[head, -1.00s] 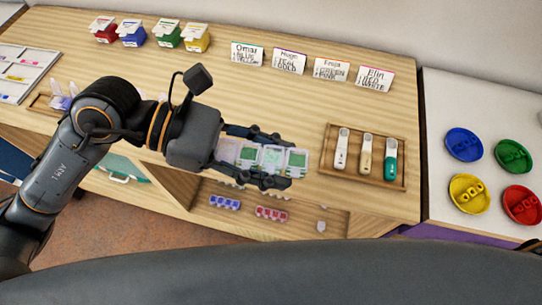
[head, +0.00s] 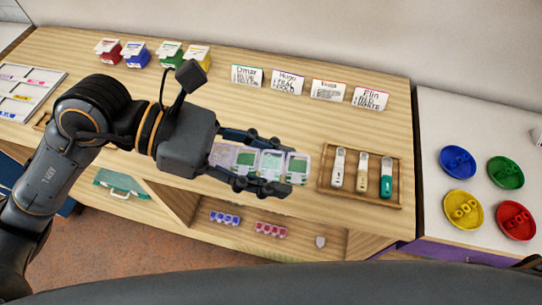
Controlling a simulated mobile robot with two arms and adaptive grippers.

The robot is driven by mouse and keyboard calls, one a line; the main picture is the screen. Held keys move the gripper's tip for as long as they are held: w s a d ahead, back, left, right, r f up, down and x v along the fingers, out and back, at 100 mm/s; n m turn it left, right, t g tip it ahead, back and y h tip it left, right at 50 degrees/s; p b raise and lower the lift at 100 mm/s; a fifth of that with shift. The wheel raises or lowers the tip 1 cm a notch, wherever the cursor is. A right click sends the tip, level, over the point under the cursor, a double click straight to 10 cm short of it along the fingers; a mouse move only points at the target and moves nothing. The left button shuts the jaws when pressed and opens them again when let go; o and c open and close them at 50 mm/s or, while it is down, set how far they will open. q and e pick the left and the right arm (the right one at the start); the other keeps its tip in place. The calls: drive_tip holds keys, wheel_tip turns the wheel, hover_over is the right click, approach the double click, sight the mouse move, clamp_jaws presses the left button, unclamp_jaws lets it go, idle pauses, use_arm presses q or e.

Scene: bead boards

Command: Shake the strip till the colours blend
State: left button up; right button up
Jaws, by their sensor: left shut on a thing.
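My left gripper (head: 266,163) is shut on a clear strip (head: 298,168) of joined small cells. The strip is held above the front part of the wooden table, left of the wooden tray. Some cells show green patches, and the cell nearest the palm looks pale or pinkish. The fingers cover the strip's long edges, and its inner end is partly hidden by the gripper. My right gripper is not in view.
A wooden tray (head: 325,188) holds three pen-like tools. Four name cards stand behind it, and coloured boxes (head: 139,55) stand at the back left. Coloured dishes (head: 461,205) sit on the white table at right. A shelf below holds a blue strip (head: 225,218) and a red strip (head: 271,230).

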sight(270, 164)
use_arm(q)
wheel_tip(270, 164, up, 4)
drive_tip(key=shift+f, duration=0.1)
wheel_tip(270, 164, down, 5)
drive_tip(key=shift+d, duration=0.15)
drive_tip(key=shift+w, duration=0.1)
wheel_tip(270, 164, up, 4)
drive_tip(key=shift+r, duration=0.35)
wheel_tip(270, 164, down, 5)
drive_tip(key=shift+f, duration=0.15)
